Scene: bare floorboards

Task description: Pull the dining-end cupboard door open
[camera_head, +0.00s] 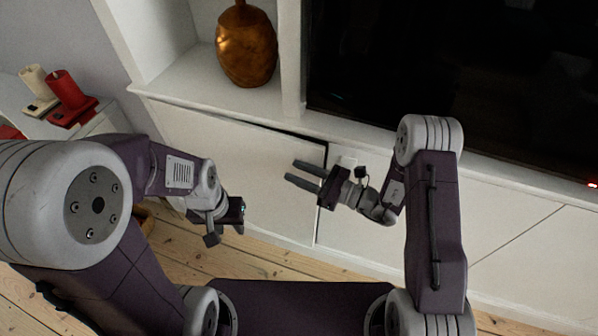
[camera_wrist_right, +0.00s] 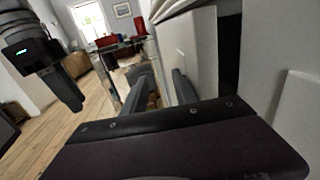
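The white cupboard door (camera_head: 262,170) is in the low unit under the shelf. It stands slightly ajar, with a dark gap along its top edge and at its right side. In the right wrist view a pale panel, seemingly this door (camera_wrist_right: 190,45), stands beside a dark gap. My right gripper (camera_head: 294,173) is open at the door's right part, fingers pointing left. Its two fingers also show apart in the right wrist view (camera_wrist_right: 160,88). I cannot tell whether they touch the door. My left gripper (camera_head: 222,228) hangs before the door's left part, its finger spacing unclear.
A copper vase (camera_head: 246,45) stands on the shelf above the door. A dark screen (camera_head: 410,65) is at the upper right. Red and cream candles (camera_head: 64,88) stand at the left. Floorboards (camera_head: 262,258) lie bare before the unit.

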